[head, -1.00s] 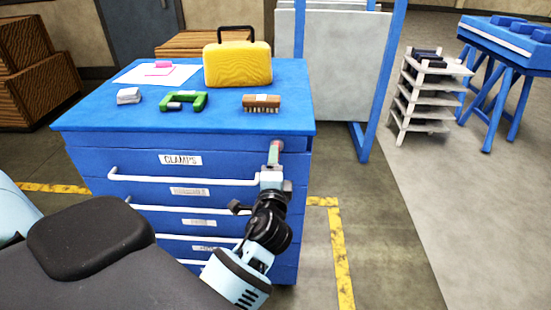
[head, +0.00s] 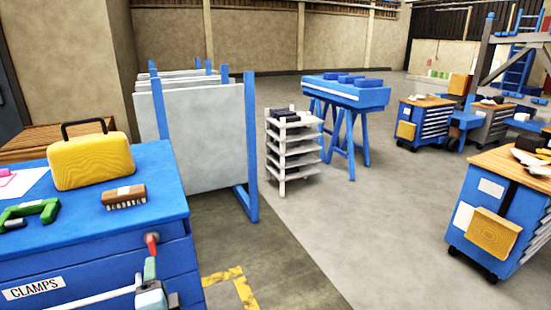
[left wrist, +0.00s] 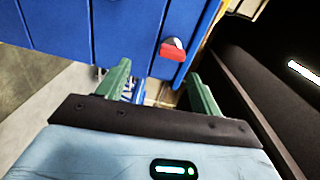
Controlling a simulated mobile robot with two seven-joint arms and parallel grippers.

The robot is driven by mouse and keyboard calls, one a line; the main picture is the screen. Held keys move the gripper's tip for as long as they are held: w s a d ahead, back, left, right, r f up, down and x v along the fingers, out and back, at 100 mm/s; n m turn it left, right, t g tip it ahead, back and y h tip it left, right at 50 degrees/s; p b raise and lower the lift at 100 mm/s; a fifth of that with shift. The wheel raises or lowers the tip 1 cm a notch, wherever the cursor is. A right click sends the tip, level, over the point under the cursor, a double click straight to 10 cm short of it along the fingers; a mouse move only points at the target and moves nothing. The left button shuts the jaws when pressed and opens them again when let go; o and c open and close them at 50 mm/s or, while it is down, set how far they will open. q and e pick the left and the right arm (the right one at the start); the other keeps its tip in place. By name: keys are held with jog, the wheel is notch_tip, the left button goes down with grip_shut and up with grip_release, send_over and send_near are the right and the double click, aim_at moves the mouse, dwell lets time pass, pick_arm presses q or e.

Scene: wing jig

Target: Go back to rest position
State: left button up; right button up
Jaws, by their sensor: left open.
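My left gripper (head: 150,275) shows at the bottom left of the head view, in front of the right end of the blue drawer cabinet (head: 110,240). In the left wrist view its two green fingers (left wrist: 162,88) stand apart with nothing between them. A red-ended knob or lock (left wrist: 172,50) on the blue cabinet face lies just beyond the fingertips, apart from them. The same red piece (head: 151,243) shows just above the gripper in the head view. My right gripper is not in view.
On the cabinet are a yellow case (head: 92,162), a brush (head: 125,197) and a green clamp (head: 30,212). A panel rack (head: 205,140), a white shelf stand (head: 292,150) and a blue trestle (head: 345,95) stand beyond. Wheeled cabinets (head: 500,210) stand right. The middle floor is clear.

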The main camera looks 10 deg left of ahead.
pick_arm(q)
jog(key=s+d+f+n+g+h, duration=0.1)
jog(key=s+d+f+h, duration=0.2)
jog(key=s+f, duration=0.35)
jog(key=s+d+f+n+g+h, duration=0.1)
jog(key=s+d+f+g+h, duration=0.2)
jog(key=f, duration=0.7)
jog(key=s+d+f+n+h, duration=0.1)
jog(key=s+f+n, duration=0.1)
jog(key=s, duration=0.5)
jog(key=s+d+f+n+g+h, duration=0.1)
jog(key=s+f+n+h, duration=0.1)
jog(key=s+f, duration=0.3)
jog(key=s+d+f+n+g+h+p, duration=0.1)
jog(key=s+d+f+n, duration=0.1)
jog(key=s, duration=0.7)
notch_tip(320, 180, down, 2)
jog(key=shift+f+n+h, duration=0.1)
jog(key=shift+n+h, duration=0.3)
jog(key=shift+n, duration=0.3)
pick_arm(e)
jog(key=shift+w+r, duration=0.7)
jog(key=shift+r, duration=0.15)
